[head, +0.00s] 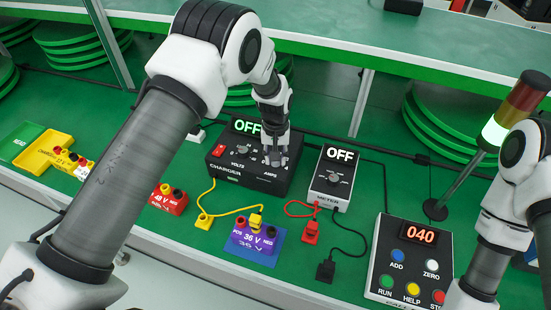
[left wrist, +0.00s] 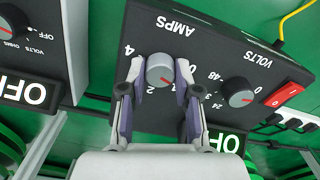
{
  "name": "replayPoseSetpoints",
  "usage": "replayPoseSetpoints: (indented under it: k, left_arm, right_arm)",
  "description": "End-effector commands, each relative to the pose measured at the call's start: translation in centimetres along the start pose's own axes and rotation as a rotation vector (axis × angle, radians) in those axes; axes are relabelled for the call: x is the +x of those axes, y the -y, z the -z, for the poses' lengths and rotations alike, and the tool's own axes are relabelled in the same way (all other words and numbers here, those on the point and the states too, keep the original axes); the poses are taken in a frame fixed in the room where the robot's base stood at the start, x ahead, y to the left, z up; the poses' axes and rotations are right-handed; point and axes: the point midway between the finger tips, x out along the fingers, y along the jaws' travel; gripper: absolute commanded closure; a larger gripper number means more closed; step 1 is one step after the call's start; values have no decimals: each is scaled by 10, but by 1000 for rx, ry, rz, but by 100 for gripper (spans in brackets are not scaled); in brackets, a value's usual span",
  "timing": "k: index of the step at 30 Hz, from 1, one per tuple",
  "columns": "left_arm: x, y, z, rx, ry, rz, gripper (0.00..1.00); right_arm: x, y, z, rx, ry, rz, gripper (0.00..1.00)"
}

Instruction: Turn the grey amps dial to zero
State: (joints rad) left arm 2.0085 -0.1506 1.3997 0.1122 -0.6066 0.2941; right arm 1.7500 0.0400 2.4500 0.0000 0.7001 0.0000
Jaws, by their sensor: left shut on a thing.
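The grey amps dial (left wrist: 160,68) is on the black charger's sloped face, seen upside down in the left wrist view. My left gripper (left wrist: 158,74) is shut on the dial, one finger on each side. The dial's red mark points to the lower right in that view; fingers partly cover its scale, so I cannot read its exact setting. In the head view the charger (head: 218,176) stands at the middle of the bench, its display (head: 246,127) reads OFF, and my left gripper (head: 277,158) largely hides the dial. My right arm shows at the right edge; its gripper is out of view.
The volts dial (left wrist: 239,91) and red switch (left wrist: 284,95) sit beside the amps dial. A meter (head: 331,181) stands close right of the charger. A button panel (head: 408,262) reads 040.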

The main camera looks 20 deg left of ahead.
Motion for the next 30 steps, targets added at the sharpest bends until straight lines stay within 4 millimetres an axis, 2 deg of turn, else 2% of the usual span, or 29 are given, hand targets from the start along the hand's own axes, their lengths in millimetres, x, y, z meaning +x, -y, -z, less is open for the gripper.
replayPoseSetpoints:
  k: [1, 15, 30]
  left_arm:
    - [6, 1, -4, -43, 10, 4, 100]
    - [5, 1, -4, -409, 10, 6, 100]
    - [4, 1, -4, -518, 10, 6, 100]
  right_arm:
    - [4, 0, 0, 0, 0, 0, 100]
    - [14, 0, 0, 0, 0, 0, 100]
    - [16, 0, 0, 0, 0, 0, 100]
